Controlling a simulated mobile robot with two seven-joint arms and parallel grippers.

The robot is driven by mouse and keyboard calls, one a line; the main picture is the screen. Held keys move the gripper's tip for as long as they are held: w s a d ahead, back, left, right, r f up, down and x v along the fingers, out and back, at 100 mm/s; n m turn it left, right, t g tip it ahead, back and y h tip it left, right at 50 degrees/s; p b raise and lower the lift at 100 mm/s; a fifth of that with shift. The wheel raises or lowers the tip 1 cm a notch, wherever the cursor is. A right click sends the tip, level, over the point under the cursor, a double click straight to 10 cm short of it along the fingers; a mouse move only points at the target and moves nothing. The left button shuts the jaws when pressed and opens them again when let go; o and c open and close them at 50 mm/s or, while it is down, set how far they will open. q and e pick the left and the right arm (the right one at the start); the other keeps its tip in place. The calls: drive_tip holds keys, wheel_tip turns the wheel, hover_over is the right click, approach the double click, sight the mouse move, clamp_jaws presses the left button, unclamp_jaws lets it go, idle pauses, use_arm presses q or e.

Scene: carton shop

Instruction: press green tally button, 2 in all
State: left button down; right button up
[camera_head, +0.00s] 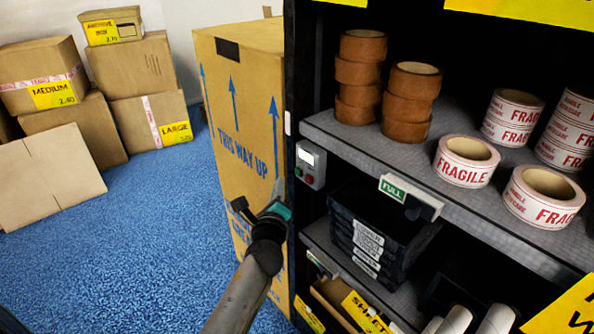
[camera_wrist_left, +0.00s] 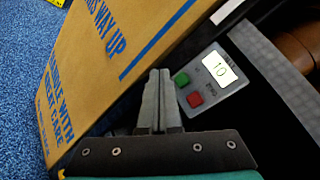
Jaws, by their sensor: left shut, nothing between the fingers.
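The tally counter (camera_head: 311,164) is a small grey box on the dark shelf upright, with a lit display, a green button (camera_head: 299,171) and a red button (camera_head: 309,180). In the left wrist view the counter (camera_wrist_left: 212,84) shows a display that looks like 10, with the green button (camera_wrist_left: 181,79) above and left of the red button (camera_wrist_left: 195,100). My left gripper (camera_head: 277,190) is shut and empty, just left of and below the counter. In the left wrist view its closed fingertips (camera_wrist_left: 160,76) point up beside the green button, with a visible gap. My right gripper is not in view.
A tall "THIS WAY UP" carton (camera_head: 238,120) stands close behind my left gripper. The shelf (camera_head: 400,165) holds brown tape rolls (camera_head: 360,75) and FRAGILE tape rolls (camera_head: 467,160). Black trays (camera_head: 375,235) sit below. Cartons (camera_head: 40,75) stand far left, with open blue floor (camera_head: 160,220) before them.

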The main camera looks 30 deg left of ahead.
use_arm(q)
drive_tip(key=shift+s+a, duration=0.25)
drive_tip(key=shift+s, duration=0.3)
drive_tip(key=shift+s+a, duration=0.2)
drive_tip(key=shift+s, duration=0.3)
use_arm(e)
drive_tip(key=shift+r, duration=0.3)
use_arm(q)
drive_tip(key=shift+d, duration=0.1)
idle(1.4)
